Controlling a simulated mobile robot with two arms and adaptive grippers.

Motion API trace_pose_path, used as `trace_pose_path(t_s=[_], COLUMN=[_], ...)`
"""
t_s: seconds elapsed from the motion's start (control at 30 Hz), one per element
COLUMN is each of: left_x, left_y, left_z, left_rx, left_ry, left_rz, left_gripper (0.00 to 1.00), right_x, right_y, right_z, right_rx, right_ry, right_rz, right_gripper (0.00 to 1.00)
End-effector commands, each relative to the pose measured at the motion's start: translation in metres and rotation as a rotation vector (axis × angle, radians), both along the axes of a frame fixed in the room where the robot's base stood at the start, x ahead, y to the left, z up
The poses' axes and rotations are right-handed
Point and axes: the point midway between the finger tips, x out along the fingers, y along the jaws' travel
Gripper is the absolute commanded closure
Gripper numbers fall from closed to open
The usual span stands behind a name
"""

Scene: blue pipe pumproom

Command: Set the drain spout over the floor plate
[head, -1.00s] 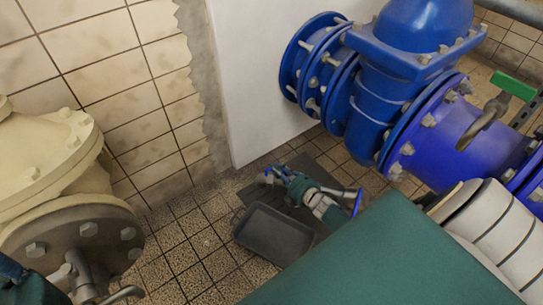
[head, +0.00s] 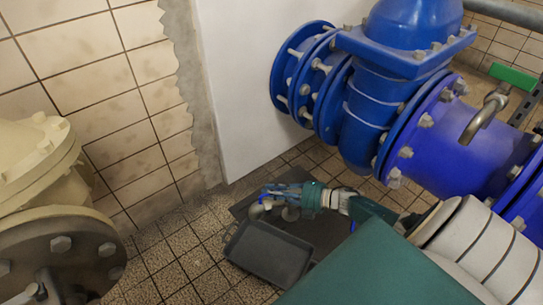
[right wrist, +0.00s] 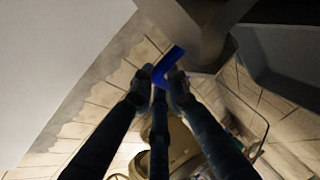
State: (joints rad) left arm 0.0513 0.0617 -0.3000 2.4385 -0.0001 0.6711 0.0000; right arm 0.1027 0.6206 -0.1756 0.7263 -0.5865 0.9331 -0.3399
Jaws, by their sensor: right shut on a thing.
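My right gripper (head: 262,200) is low over the floor, pointing left, beside a dark floor plate (head: 325,238). It is shut on a small blue piece, seen between the fingertips in the right wrist view (right wrist: 165,70). A grey curved pipe, which looks like the drain spout (head: 256,211), shows at the fingertips, above the tray's back edge. A grey pipe also shows just past the blue piece in the right wrist view (right wrist: 206,42). The fingers hide part of the spout, and I cannot tell exactly where its mouth points. My left gripper is not in view.
A dark shallow tray (head: 268,268) lies on the tiled floor, overlapping the plate's front left. Blue flanged pipework (head: 400,110) stands behind and right. A cream valve body (head: 40,200) is at left. Bare tiles (head: 165,262) lie between it and the tray.

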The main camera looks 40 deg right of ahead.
Motion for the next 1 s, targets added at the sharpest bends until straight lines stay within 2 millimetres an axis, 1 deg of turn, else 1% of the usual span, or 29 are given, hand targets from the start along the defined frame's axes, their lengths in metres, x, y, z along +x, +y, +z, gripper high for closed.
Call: trace_pose_path(t_s=[0.03,0.37,0.4,0.47,0.5,0.8,0.87,1.0], left_x=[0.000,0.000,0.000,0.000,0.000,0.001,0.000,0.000], left_y=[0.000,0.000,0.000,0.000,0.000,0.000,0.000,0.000], left_z=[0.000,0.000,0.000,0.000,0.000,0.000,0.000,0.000], left_rx=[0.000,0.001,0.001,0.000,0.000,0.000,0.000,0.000], left_ry=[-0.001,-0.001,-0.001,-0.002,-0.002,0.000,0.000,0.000], left_rz=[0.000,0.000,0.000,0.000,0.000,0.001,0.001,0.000], left_gripper=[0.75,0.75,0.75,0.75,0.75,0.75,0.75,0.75], right_x=[-0.002,-0.002,-0.002,-0.002,-0.001,-0.003,-0.007,-0.026], right_y=[-0.001,-0.001,-0.001,-0.001,-0.001,-0.002,-0.004,-0.015], right_z=[-0.002,-0.002,-0.002,-0.002,-0.002,0.000,0.000,0.005], right_rx=[-0.009,-0.009,-0.009,-0.009,-0.008,-0.004,-0.005,-0.007], right_ry=[0.003,0.003,0.003,0.003,0.003,0.001,0.002,0.005], right_rz=[0.005,0.005,0.005,0.005,0.004,0.004,0.003,0.006], right_gripper=[1.00,1.00,0.80,0.68,0.65,0.65,0.65,0.65])
